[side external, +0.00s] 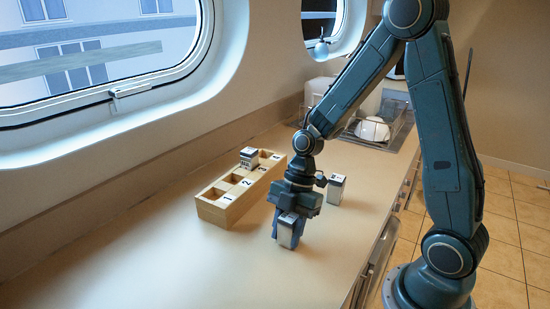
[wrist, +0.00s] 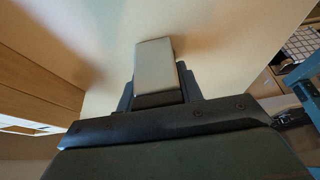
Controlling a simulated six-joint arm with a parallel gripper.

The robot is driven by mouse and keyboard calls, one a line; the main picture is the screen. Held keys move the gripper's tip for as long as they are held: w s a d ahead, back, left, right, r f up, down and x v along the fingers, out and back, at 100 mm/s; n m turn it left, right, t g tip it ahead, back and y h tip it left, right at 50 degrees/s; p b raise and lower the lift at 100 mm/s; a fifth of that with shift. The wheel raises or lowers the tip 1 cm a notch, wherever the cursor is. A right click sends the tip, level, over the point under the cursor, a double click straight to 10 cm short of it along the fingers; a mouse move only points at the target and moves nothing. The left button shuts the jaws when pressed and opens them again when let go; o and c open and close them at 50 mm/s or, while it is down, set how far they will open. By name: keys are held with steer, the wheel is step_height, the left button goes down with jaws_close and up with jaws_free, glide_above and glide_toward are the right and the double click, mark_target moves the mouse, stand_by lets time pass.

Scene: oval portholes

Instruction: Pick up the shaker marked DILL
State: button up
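My gripper (side external: 288,230) points down over the counter, with its blue fingers close against both sides of a pale shaker with dark edges (side external: 286,234). In the wrist view the shaker (wrist: 155,66) stands out between the fingertips, with no gap showing on either side. I cannot tell whether its base touches the counter. No marking on it can be read. A second shaker (side external: 336,190) stands upright on the counter to the right of my gripper. A third shaker (side external: 248,160) stands in a compartment of the wooden box. Their labels are too small to read.
The wooden box (side external: 215,214) with numbered compartments lies left of my gripper, near the window wall. A wire dish rack (side external: 372,138) with white dishes stands farther back. The counter's front edge (side external: 375,255) is at the right. The near counter is clear.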

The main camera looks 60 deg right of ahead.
mark_target(287, 218)
steer(key=shift+r, duration=0.15)
step_height(287, 218, up, 20)
steer(key=shift+f, duration=0.15)
stand_by(0.9)
stand_by(0.6)
